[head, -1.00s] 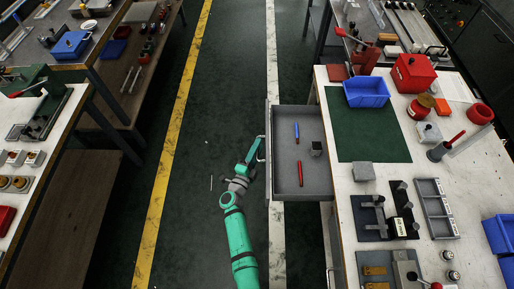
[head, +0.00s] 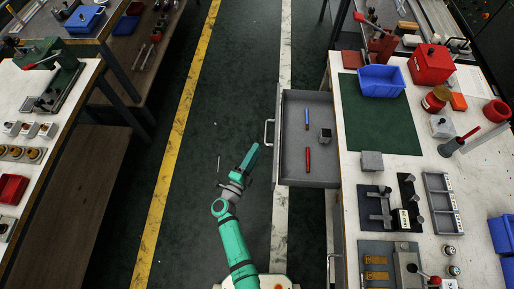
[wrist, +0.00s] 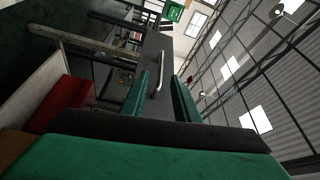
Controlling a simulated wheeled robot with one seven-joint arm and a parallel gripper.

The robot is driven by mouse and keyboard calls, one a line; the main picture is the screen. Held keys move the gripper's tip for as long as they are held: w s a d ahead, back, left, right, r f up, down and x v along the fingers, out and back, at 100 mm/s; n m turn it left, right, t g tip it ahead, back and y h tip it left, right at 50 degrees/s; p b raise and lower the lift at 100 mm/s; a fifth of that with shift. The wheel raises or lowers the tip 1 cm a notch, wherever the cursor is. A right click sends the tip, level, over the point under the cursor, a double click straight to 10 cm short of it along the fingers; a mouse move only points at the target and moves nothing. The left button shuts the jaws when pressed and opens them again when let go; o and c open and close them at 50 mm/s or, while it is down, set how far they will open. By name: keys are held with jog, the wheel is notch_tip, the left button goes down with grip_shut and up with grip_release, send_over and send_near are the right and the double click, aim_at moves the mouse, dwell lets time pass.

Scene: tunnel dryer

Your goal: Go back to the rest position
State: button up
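My gripper (head: 250,158) is in the head view, over the aisle floor just left of the pulled-out drawer (head: 284,165). It is apart from the drawer's handle (head: 268,132). In the wrist view my gripper's two green fingers (wrist: 160,92) stand apart with nothing between them. The bar handle (wrist: 162,72) shows beyond them on a dark front. My arm reaches forward from the bottom of the head view, slightly bent.
The drawer holds a blue pen-like item (head: 307,119), a red one (head: 308,158) and a small grey block (head: 325,135). The right workbench (head: 405,170) carries a blue bin (head: 382,80) and fixtures. Another bench (head: 40,195) stands left. The aisle floor (head: 185,215) between is clear.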

dwell(0.5)
jog(key=s+r+n+y, duration=0.3)
jog(key=s+r+n, duration=0.3)
jog(key=s, duration=0.5)
jog(key=s+r+n+g+y, duration=0.1)
jog(key=s+r+n, duration=0.5)
jog(key=s, duration=0.6)
jog(key=s+r+n+y, duration=0.4)
jog(key=s+r+n, duration=0.3)
jog(key=s, duration=0.5)
jog(key=shift+d+n+y, duration=0.3)
jog(key=shift+d+n, duration=0.1)
jog(key=shift+n, duration=0.8)
jog(key=shift+d, duration=0.15)
